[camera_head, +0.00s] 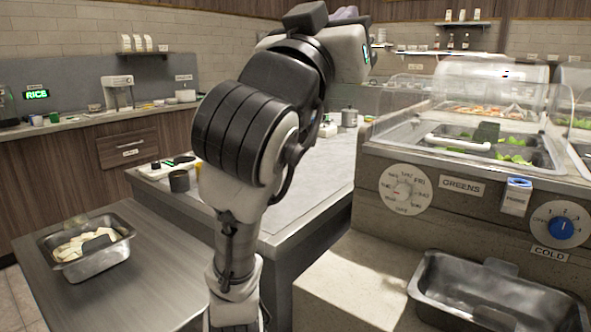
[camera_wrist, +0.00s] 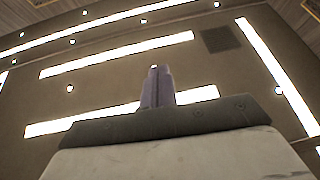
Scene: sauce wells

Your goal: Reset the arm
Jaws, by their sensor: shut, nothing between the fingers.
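My arm rises through the middle of the head view, bent at the elbow, with its wrist end high at the upper middle. My gripper (camera_wrist: 160,72) shows in the wrist view as two purple-grey fingers, closed together and empty, pointing up against the ceiling. In the head view the purple-grey finger part (camera_head: 345,13) shows at the top, partly behind the dark wrist housing. My gripper is high above the counters and touches nothing that I can see.
A grey island counter (camera_head: 318,165) lies behind my arm. At right stands a glass-covered greens station (camera_head: 470,150) with an empty metal pan (camera_head: 447,290) before it. At left, a pan of pale pieces (camera_head: 112,262) sits on a steel table (camera_head: 165,290). The wrist view shows ceiling lights (camera_wrist: 120,53).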

